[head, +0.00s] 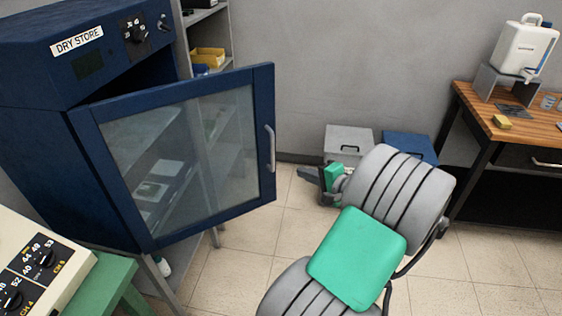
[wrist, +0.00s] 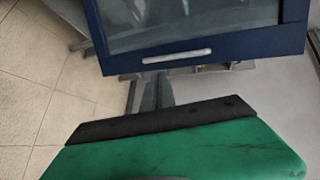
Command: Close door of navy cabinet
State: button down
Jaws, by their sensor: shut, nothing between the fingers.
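The navy cabinet (head: 35,140), labelled DRY STORE, stands at the left. Its glass-paned door (head: 115,205) stands open, swung out from its left edge, with a gap to the body along its top. The upright silver handle (head: 270,148) is near the door's free right edge. My gripper (head: 312,174) is shut and empty, to the right of the handle and lower in the picture, apart from the door. It is small and partly hidden by my arm. The wrist view shows the door frame (wrist: 230,43) and handle (wrist: 177,57) ahead, beyond a green and black part of mine.
A grey shelf unit (head: 222,42) with a yellow bin (head: 207,57) stands behind the door. Grey (head: 348,140) and blue (head: 410,145) boxes sit by the wall. A wooden workbench (head: 485,110) is at the right.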

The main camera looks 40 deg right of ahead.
jog(key=r+p+x, duration=0.1)
jog(key=p+x, duration=0.1)
jog(key=x, duration=0.8)
jog(key=shift+w, duration=0.55)
jog(key=shift+w+f, duration=0.1)
